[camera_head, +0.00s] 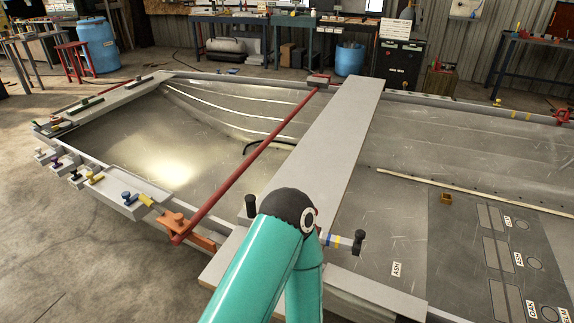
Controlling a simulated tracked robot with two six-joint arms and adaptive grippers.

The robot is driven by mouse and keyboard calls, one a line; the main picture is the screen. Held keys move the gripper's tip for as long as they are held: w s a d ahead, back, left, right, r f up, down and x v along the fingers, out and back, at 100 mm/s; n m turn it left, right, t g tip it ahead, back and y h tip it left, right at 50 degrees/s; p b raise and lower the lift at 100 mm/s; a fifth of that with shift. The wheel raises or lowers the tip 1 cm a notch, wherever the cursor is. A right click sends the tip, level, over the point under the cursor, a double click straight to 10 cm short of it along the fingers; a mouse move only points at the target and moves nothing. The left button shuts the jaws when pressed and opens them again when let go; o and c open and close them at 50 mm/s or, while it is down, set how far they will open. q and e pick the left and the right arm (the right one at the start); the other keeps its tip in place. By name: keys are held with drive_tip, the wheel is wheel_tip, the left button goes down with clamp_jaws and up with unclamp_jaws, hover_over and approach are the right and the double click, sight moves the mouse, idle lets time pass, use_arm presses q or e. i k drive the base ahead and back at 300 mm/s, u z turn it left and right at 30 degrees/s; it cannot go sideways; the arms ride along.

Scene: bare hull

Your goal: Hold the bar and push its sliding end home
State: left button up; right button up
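A long red bar (250,160) spans the open hull (110,130) from the near gunwale to the far one. Its near end sits at an orange-red fitting (178,226) on the near edge. Its far end meets a red fitting (318,80) on the far edge. I cannot tell from here which end slides or whether it is seated. A teal arm of mine, with a dark elbow joint, rises from the bottom middle and covers part of the near edge. Neither gripper shows in this view.
A wide grey plank (335,135) lies across the hull just right of the bar. Several clamps with coloured knobs (75,175) line the near left edge. Workbenches and blue barrels (97,45) stand behind.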

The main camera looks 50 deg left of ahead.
sight(336, 242)
drive_tip(key=k, duration=1.25)
drive_tip(key=u, duration=0.9)
drive_tip(key=i, duration=0.9)
drive_tip(key=u, duration=0.05)
